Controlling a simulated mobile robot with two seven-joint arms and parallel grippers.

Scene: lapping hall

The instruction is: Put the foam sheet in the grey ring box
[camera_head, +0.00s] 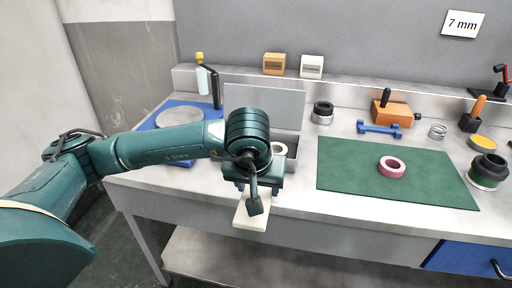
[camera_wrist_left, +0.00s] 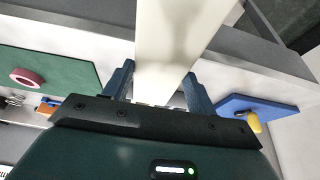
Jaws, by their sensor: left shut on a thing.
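The foam sheet (camera_head: 249,213) is a flat cream-white piece. My left gripper (camera_head: 258,188) is shut on it and holds it at the front edge of the bench. In the left wrist view the foam sheet (camera_wrist_left: 180,35) stretches away from between the two blue fingers (camera_wrist_left: 160,88). The grey ring box (camera_head: 292,155) stands on the bench just behind my left gripper, its lid (camera_head: 265,106) raised at the back. A pale ring (camera_head: 280,149) shows inside it; my wrist hides much of the box. My right gripper is not in view.
A green mat (camera_head: 350,178) with a pink ring (camera_head: 391,167) lies right of the box. A blue plate with a grey disc (camera_head: 180,116) and a bottle (camera_head: 202,78) are to the left. A black-and-silver ring (camera_head: 323,112) and a blue tool (camera_head: 379,128) stand behind the mat.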

